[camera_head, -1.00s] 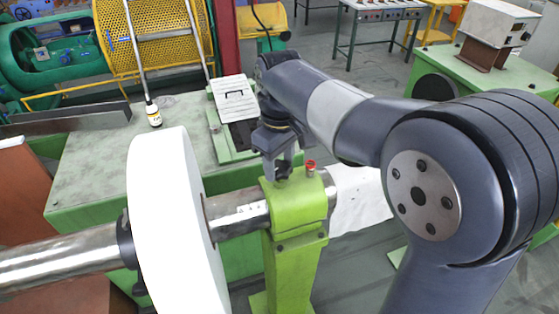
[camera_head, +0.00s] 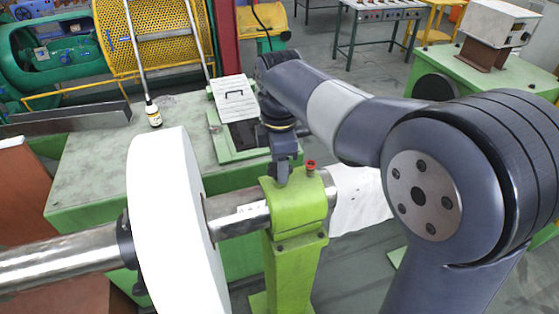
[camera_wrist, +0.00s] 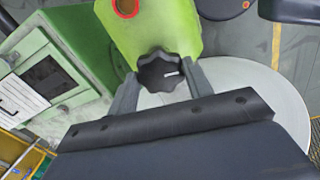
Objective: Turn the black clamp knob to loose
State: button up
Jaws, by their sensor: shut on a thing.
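The black clamp knob (camera_wrist: 162,72) is lobed and has a white mark on its face, which points right in the wrist view. It sits on top of the green clamp stand (camera_head: 298,208), which holds the steel shaft (camera_head: 240,214). My gripper (camera_wrist: 163,82) is shut on the knob, with one grey finger on each side of it. In the head view my gripper (camera_head: 283,176) comes down from above onto the stand's top. There the fingers and wrist largely hide the knob.
A red ring-shaped part (camera_head: 311,165) stands on the clamp close to my gripper. A large white disc (camera_head: 172,225) is on the shaft to the left.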

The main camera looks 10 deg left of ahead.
jog(key=shift+n, duration=0.9)
jog(key=o, duration=1)
jog(key=shift+r, duration=0.1)
notch_tip(320, 180, up, 11)
jog(key=shift+f+b, duration=0.15)
jog(key=shift+b, duration=0.35)
jog(key=shift+f, duration=0.1)
